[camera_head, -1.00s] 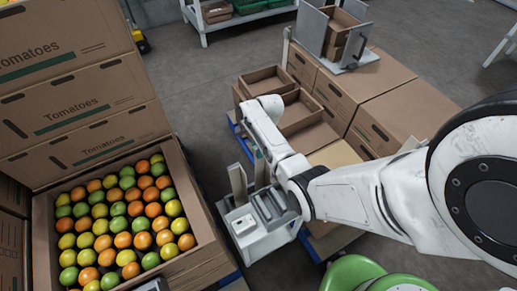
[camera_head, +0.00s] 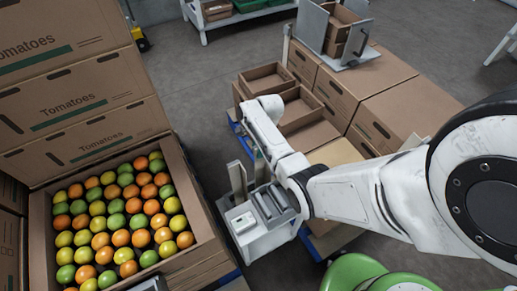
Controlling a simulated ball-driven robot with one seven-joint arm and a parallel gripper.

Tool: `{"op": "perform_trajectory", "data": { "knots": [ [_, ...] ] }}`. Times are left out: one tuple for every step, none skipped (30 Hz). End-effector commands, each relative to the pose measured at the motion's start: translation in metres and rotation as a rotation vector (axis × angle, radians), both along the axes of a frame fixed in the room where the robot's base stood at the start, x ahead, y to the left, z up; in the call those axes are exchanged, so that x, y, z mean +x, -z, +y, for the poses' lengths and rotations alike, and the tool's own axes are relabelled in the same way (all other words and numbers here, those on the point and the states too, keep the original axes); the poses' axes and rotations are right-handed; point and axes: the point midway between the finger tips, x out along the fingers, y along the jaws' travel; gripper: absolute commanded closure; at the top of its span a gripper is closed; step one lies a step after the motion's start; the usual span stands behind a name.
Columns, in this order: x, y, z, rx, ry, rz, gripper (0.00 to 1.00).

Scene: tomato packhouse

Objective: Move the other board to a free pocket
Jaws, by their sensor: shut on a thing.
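A pale stand (camera_head: 262,238) with several narrow upright pockets (camera_head: 271,204) is in the middle of the head view. A second board (camera_head: 262,172) shows as a narrow upright strip beside my forearm, over the pockets. My gripper (camera_head: 255,150) hangs at the end of my arm, mostly hidden behind the arm's last links, and is shut on this second board. The board's lower edge and its exact contact with the pockets cannot be made out.
An open box of mixed orange, green and yellow tomatoes (camera_head: 192,262) is at the left, with stacked tomato boxes (camera_head: 75,100) behind it. Open cartons (camera_head: 265,77) and closed boxes (camera_head: 405,115) stand behind my arm. Grey floor (camera_head: 200,100) lies between them.

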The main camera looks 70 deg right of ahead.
Motion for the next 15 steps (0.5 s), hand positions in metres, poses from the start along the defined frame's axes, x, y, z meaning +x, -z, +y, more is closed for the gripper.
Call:
{"op": "perform_trajectory", "data": {
  "knots": [
    [0.0,0.003,0.0,-0.001,0.0,-0.001,1.0],
    [0.0,0.004,0.0,-0.001,0.0,-0.001,1.0],
    [0.001,0.006,0.0,-0.001,-0.001,-0.001,1.0],
    [0.001,0.007,0.0,-0.001,-0.001,-0.001,1.0],
    [0.001,0.008,0.0,-0.001,-0.001,-0.001,1.0],
    [0.001,0.009,0.0,-0.001,-0.001,-0.001,1.0],
    [0.001,0.01,0.0,-0.001,-0.001,-0.001,1.0],
    [0.001,0.011,0.0,-0.001,-0.001,-0.002,1.0],
    [0.001,0.013,0.0,-0.001,-0.001,-0.002,1.0],
    [0.001,0.014,0.0,-0.001,-0.001,-0.001,1.0],
    [0.001,0.015,0.0,-0.001,-0.001,-0.001,1.0],
    [0.001,0.016,0.0,-0.001,-0.001,-0.001,1.0],
    [0.001,0.018,0.0,-0.001,-0.001,-0.001,1.0],
    [0.001,0.019,0.0,-0.001,-0.001,-0.001,1.0],
    [0.001,0.02,0.0,-0.001,-0.001,-0.001,1.0]
  ]
}}
